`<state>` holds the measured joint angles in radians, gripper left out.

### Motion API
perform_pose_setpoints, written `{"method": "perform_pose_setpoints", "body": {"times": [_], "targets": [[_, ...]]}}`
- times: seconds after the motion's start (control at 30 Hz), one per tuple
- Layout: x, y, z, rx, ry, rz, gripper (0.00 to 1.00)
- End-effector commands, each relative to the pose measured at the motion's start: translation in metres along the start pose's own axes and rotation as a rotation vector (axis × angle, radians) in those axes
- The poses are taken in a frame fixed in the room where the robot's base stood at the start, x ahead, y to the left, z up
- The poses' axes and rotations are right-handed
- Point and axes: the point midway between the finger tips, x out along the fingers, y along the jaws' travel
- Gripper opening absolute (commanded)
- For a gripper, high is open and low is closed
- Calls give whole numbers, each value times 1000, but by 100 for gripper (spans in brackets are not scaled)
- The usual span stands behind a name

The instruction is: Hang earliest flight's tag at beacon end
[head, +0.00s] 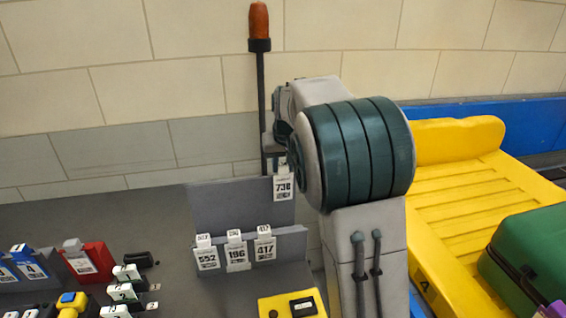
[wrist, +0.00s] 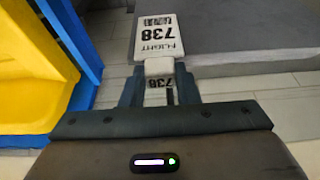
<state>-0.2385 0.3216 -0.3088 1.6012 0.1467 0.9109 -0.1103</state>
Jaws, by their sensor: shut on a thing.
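My gripper (wrist: 160,92) is shut on the white tag 738 (head: 283,188), which it holds in the air in front of the grey back panel. The same tag shows upside down in the wrist view (wrist: 156,36), printed with FLIGHT and 738. Three more white tags hang side by side on the grey rail (head: 291,238) below: 552 (head: 207,258), 196 (head: 237,254) and 417 (head: 265,249). A dark pole with an orange-brown top (head: 259,20), perhaps the beacon, stands behind my gripper. My arm hides part of the rail's surroundings on the right.
A yellow tray (head: 455,200) holds a green suitcase (head: 530,255) at right. A yellow box (head: 292,304) with a dark display sits at the front. Blue and red holders (head: 90,262) and small numbered pieces crowd the left. Rail space right of 417 looks bare.

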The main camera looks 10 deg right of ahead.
Motion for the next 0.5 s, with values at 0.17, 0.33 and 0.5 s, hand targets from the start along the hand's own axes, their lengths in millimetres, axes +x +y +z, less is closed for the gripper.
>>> {"method": "perform_pose_setpoints", "body": {"times": [0.17,0.33,0.5], "targets": [[2,0,0,0,0,0,0],[2,0,0,0,0,0,34],[2,0,1,0,0,0,54]]}}
